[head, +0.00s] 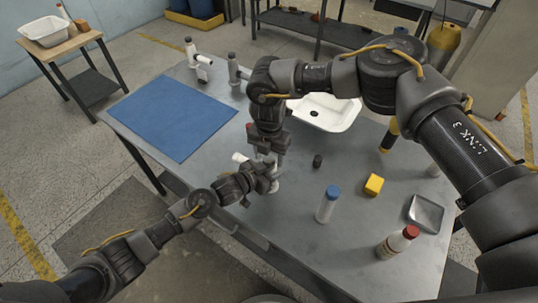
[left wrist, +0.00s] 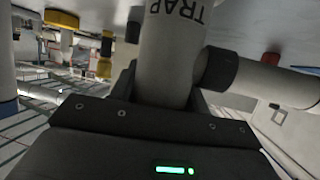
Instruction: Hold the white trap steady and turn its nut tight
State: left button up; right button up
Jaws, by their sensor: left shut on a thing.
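The white trap (head: 240,157) stands near the table's front left edge, mostly hidden behind my two grippers in the head view. In the left wrist view, the trap body (left wrist: 168,60), lettered TRAP, fills the space at my jaws. The dark nut (left wrist: 216,70) sits around the side joint, with a pale side pipe (left wrist: 275,84) coming out of it. My left gripper (head: 270,176) is shut on the trap body from the front left. My right gripper (head: 268,150) points down over the trap; its fingertips are too hidden to tell whether they touch the nut.
A blue mat (head: 172,117) covers the table's left part.

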aim_at(269, 159)
notch_tip(269, 159, up, 12)
dwell(0.6)
jog(key=shift+f, duration=0.1)
